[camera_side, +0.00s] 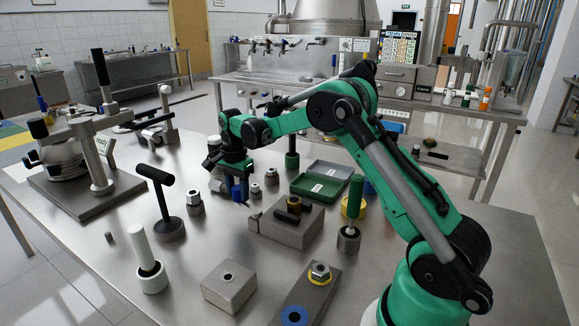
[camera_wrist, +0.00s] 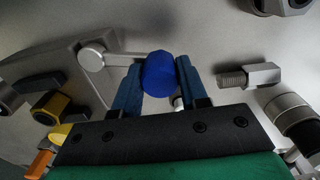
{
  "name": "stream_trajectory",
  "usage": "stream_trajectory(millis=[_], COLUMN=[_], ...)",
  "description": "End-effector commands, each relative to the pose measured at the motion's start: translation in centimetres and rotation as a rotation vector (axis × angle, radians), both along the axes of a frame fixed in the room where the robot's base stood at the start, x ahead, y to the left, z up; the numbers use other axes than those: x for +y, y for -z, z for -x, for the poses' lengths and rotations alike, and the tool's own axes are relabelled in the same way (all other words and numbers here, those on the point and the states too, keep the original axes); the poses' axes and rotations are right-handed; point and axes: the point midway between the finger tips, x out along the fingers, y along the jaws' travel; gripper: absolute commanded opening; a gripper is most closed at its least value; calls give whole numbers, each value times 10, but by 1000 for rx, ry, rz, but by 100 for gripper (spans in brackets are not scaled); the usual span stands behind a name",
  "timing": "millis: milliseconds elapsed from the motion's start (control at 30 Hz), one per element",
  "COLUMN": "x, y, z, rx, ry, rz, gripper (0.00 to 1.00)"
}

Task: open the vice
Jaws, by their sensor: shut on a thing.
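The vice (camera_side: 283,229) is a grey metal block near the middle of the bench, with dark and brass-coloured parts on top. Its grey body also shows at the left of the wrist view (camera_wrist: 62,62). A thin crank arm (camera_wrist: 124,59) runs from a round grey hub (camera_wrist: 92,57) to a blue knob (camera_wrist: 160,73). My gripper (camera_wrist: 157,78) has its two blue fingers on either side of the knob, shut on it. In the side view my gripper (camera_side: 238,192) is low over the bench, just left of the vice. The jaw gap is not clear to see.
A grey bolt (camera_wrist: 250,75) lies right of my fingers in the wrist view. Near the vice stand a green tray (camera_side: 322,179), a black T-handled tool (camera_side: 160,190), a green-handled tool (camera_side: 355,195) and a grey block (camera_side: 229,284).

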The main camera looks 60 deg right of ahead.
Motion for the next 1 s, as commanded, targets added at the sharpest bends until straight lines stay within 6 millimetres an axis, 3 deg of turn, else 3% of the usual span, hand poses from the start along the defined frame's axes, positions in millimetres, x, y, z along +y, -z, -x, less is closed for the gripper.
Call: stream_trajectory(millis=[533,567,667,1000], x=[-2,-2,-2,-2], y=[0,0,0,-4], z=[0,0,0,0], rx=[-1,-1,-1,0], ry=[27,27,26,24], rz=[1,1,1,0], gripper=[0,44,70,70])
